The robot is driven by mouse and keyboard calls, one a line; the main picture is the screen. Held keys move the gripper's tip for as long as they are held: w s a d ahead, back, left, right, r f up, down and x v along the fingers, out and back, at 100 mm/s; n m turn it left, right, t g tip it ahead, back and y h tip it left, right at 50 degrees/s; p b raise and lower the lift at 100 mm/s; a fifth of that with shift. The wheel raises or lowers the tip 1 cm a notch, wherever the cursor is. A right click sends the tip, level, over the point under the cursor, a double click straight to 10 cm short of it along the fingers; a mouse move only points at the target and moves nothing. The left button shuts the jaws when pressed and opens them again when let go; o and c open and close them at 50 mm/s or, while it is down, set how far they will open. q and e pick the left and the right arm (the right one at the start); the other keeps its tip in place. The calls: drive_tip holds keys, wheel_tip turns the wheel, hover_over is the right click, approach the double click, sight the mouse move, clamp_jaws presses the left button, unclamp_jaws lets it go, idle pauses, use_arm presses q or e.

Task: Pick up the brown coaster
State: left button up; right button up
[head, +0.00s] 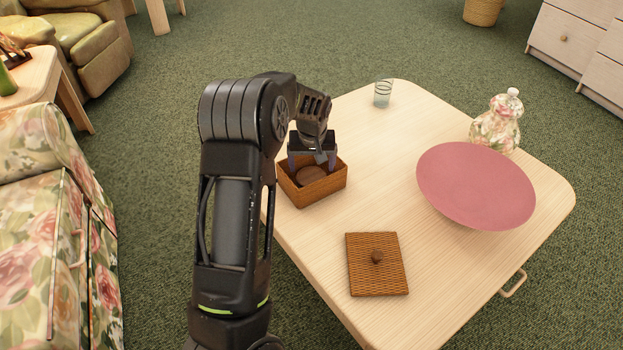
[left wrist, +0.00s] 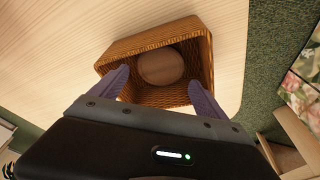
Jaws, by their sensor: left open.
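The brown coaster (head: 311,174) is a round dark-brown disc inside a small open woven basket (head: 322,194) on the left side of the table. In the left wrist view the coaster (left wrist: 161,67) rests within the basket (left wrist: 205,50), near its far wall. My left gripper (head: 312,160) is over the basket, pointing down at it. In the left wrist view its two purple fingers (left wrist: 160,88) are spread wide and empty, on either side of the basket's near part. The coaster lies beyond the fingertips. My right gripper is not in view.
A woven lid (head: 378,278) with a dark knob lies on the pale wooden table (head: 370,150). A pink plate or bowl (head: 476,186), a floral jar (head: 497,124) and a glass (head: 382,93) stand farther back and right. A floral sofa (head: 60,240) is at left.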

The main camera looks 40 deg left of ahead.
sight(312, 176)
use_arm(q)
drive_tip(key=b+x, duration=0.2)
drive_tip(key=x, duration=0.3)
drive_tip(key=shift+f, duration=0.2)
drive_tip(key=shift+c, duration=0.6)
drive_tip(key=c, duration=0.9)
drive_tip(key=shift+r, duration=0.15)
wheel_tip(312, 176, up, 10)
drive_tip(key=p, duration=0.3)
